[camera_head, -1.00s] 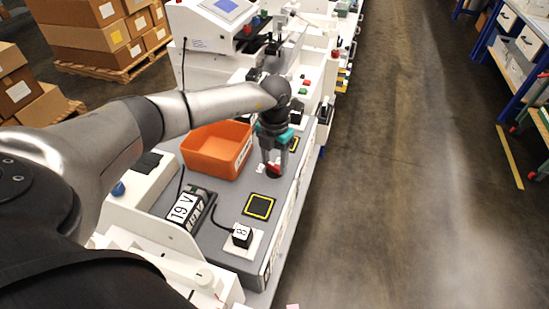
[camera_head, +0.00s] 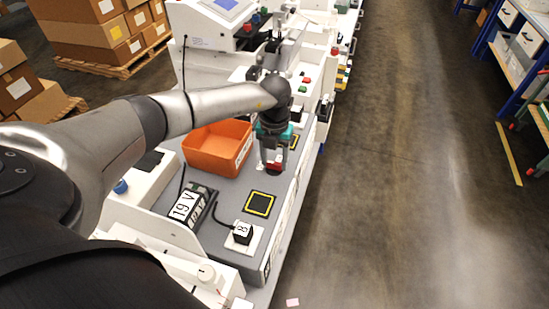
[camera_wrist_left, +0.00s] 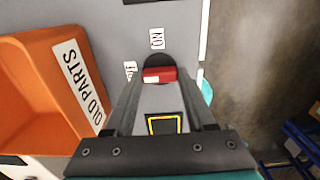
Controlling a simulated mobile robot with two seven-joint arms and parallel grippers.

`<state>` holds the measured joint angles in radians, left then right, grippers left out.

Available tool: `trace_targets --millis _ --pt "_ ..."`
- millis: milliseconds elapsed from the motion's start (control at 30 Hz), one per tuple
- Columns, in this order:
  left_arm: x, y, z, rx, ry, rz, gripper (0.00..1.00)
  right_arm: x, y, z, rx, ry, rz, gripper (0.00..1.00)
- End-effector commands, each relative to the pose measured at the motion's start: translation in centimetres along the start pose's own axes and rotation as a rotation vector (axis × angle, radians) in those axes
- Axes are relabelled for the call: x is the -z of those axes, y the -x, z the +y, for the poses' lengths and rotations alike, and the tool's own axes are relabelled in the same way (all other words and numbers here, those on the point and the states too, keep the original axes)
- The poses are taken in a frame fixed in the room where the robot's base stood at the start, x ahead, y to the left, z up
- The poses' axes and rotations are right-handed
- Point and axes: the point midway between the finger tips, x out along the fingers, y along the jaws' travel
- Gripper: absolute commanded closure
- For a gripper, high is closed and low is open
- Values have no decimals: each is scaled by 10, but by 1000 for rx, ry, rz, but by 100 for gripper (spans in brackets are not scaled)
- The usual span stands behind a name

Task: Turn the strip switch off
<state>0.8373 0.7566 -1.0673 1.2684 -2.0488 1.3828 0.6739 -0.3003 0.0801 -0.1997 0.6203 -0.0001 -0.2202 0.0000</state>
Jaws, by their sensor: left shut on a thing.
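The strip switch is a red knob (camera_wrist_left: 160,75) on a dark round base, seen in the left wrist view. An ON label (camera_wrist_left: 157,38) lies beyond it, and a second label (camera_wrist_left: 130,70), partly hidden and hard to read, is at its left. The white pointer mark is on the knob's left end. In the head view the red knob (camera_head: 274,167) shows low between the fingers. My left gripper (camera_head: 273,170) points down and is shut on the knob, one finger at each end of it. My right gripper is not in view.
An orange parts bin (camera_head: 213,149) stands close to the left of the gripper. A yellow-edged black square (camera_head: 260,203), a 19 V box (camera_head: 191,206) and a plug marked 8 (camera_head: 241,233) are on the grey bench. Open floor lies to the right.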

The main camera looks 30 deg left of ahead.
Motion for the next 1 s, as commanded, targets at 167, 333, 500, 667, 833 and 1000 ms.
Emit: trace_targets --millis 167,333,500,667,833,1000 --pt "0 0 0 0 5 1 37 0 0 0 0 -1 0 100" --pt "0 0 0 0 3 1 18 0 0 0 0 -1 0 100" --pt "0 0 0 0 2 0 15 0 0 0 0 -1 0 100" --pt "0 3 0 1 1 -1 15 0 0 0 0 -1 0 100" --pt "-1 25 0 1 0 -4 15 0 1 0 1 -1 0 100" --pt "-2 65 0 2 0 -6 15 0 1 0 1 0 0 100"
